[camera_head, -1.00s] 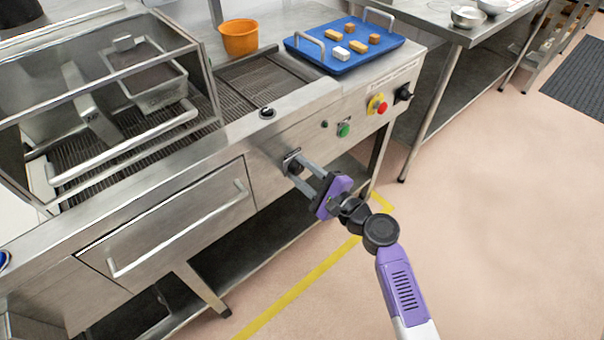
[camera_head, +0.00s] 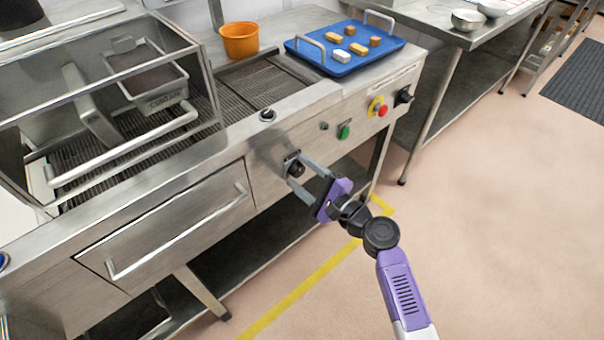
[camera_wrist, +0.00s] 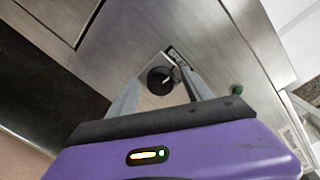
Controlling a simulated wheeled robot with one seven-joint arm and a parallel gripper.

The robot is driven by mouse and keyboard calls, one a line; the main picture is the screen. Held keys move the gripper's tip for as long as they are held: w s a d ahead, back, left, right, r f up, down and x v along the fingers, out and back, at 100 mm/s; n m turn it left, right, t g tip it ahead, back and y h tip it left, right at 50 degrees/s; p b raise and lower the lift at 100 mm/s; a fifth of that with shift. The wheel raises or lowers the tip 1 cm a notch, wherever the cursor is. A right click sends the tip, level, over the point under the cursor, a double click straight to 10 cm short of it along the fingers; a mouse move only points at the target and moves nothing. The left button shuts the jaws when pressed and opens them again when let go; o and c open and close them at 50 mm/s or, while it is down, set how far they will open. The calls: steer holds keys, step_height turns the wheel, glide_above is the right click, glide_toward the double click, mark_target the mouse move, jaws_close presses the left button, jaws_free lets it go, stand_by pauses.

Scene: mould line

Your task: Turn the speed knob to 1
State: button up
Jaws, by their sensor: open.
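The speed knob (camera_head: 295,169) is a round black knob on the front panel of the steel machine, beside a small dark label plate. In the wrist view the knob (camera_wrist: 158,82) has a white pointer line aimed to the upper right, toward the label plate (camera_wrist: 174,57). The numbers on the plate are too small to read. My gripper (camera_head: 298,171) is open, with one grey finger on each side of the knob. In the wrist view a gap shows between the knob and the left finger; the right finger partly covers the label plate.
On the same panel are a green button (camera_head: 344,132), a red button on yellow (camera_head: 382,110) and another black knob (camera_head: 404,96). A drawer with a long bar handle (camera_head: 180,230) lies to the left. A blue tray (camera_head: 346,66) and an orange bucket (camera_head: 239,40) stand on top.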

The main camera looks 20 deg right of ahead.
steer(key=v, duration=0.7)
steer(key=shift+s+d, duration=0.15)
steer(key=shift+s, duration=0.25)
steer(key=s+d+r+n+h+p, duration=0.1)
steer(key=s+d+n+h, duration=0.25)
steer(key=s+n, duration=0.2)
steer(key=s+d+r+n+h+p, duration=0.1)
steer(key=s+d+n+h, duration=0.1)
steer(key=s+n+h, duration=0.35)
steer(key=s+a+r+n+y+p, duration=0.1)
steer(key=s+a+r+n, duration=0.1)
steer(key=s, duration=0.6)
steer(key=s+a+r+n+g+y+p, duration=0.1)
steer(key=s+a+r+n, duration=0.2)
steer(key=s, duration=0.5)
steer(key=s+a+r+n+y+p, duration=0.1)
steer(key=s+a+r+n+p, duration=0.1)
steer(key=s+r, duration=0.4)
steer(key=s+a+n, duration=0.1)
steer(key=s+n, duration=0.1)
steer(key=s, duration=0.1)
steer(key=shift+n+g, duration=0.3)
